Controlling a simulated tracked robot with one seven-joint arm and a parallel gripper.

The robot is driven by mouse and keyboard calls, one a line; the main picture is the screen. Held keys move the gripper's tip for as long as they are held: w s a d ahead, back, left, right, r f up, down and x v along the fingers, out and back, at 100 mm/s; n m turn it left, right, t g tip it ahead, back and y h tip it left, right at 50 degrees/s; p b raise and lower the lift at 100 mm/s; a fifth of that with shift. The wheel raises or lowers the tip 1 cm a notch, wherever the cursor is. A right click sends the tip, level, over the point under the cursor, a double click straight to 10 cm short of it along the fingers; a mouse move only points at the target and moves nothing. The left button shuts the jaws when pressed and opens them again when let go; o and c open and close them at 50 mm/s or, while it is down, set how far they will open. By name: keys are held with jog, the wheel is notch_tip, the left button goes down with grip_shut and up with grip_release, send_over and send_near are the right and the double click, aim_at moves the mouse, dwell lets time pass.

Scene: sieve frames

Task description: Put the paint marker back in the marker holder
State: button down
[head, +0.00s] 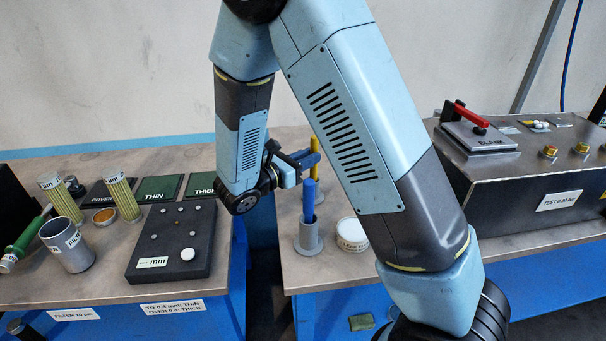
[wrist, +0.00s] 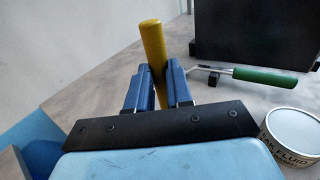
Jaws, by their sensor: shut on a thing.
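The paint marker, which looks to be the yellow stick (head: 315,146), is held upright by my gripper (head: 308,160). In the wrist view the yellow marker (wrist: 153,50) stands between the two blue fingers (wrist: 160,88) of my gripper, which are shut on it. The grey marker holder (head: 308,238) stands on the right bench near its left edge, with a blue marker (head: 308,200) upright in it. The yellow marker is above the holder and appears partly behind the blue marker. Its lower end is hard to see, so I cannot tell how it lies relative to the holder's opening.
A leak fluid can (head: 352,236) stands right of the holder; it also shows in the wrist view (wrist: 293,133). A test box (head: 530,180) stands farther right. A green-handled tool (wrist: 265,77) lies beyond my gripper.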

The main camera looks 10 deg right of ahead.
aim_at(311, 170)
jog(key=shift+f, duration=2.2)
jog(key=c, duration=1)
grip_release()
jog(key=v, duration=1.2)
jog(key=shift+w, duration=0.1)
